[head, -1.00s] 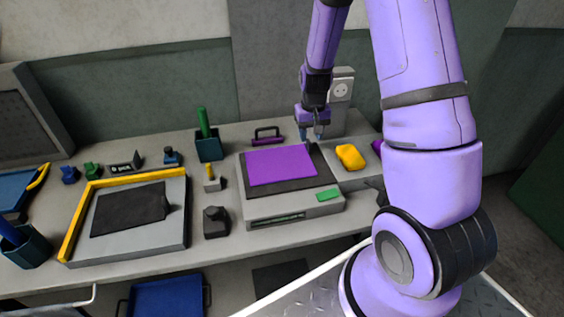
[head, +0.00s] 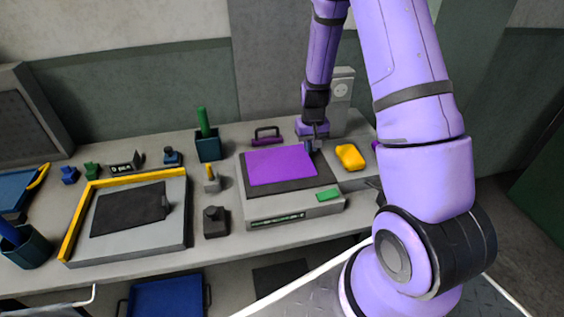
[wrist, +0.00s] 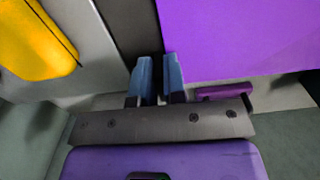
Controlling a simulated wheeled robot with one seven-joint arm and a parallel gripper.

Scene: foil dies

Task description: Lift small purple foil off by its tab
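The purple foil (head: 282,166) lies flat on the dark top plate (head: 325,176) of the grey machine (head: 262,207). In the wrist view the foil (wrist: 240,35) fills the upper right. My gripper (head: 311,148) is low at the foil's far right corner, pointing down. In the wrist view its two blue fingertips (wrist: 159,68) stand close together with a narrow gap, right beside the foil's edge. I see nothing clearly held between them. The foil's tab cannot be made out; the fingers may hide it.
A yellow object (head: 350,157) lies right of the machine. A purple handled piece (head: 266,136) lies behind it, close to my gripper. A teal cup (head: 208,145) with a green stick and a yellow-edged tray (head: 183,240) stand to the left. A grey socket box (head: 341,100) is behind.

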